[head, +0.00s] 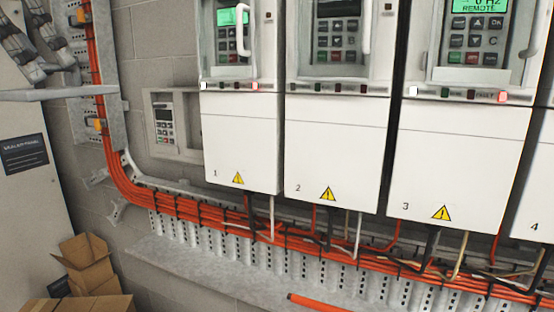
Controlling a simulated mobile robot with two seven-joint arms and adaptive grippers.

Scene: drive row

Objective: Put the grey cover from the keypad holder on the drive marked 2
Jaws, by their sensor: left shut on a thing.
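My left gripper (44,76) shows at the upper left edge, its dark grey fingers partly cut off by the frame. It is shut on a flat light grey piece (85,91), seen nearly edge-on, which looks like the grey cover. The drive marked 2 (335,150) hangs in the middle, with a dark-screened keypad (337,30) at its top, partly cut off. The keypad holder (151,104) is on the wall left of drive 1, with a keypad in its left part and an empty-looking grey bay on its right. My right gripper is not in view.
Drive 1 (240,140), drive 3 (455,150) and part of drive 4 (540,190) flank drive 2; drives 1 and 3 have lit screens. Orange cables (190,207) run below along a perforated tray. Cardboard boxes (86,262) stand lower left.

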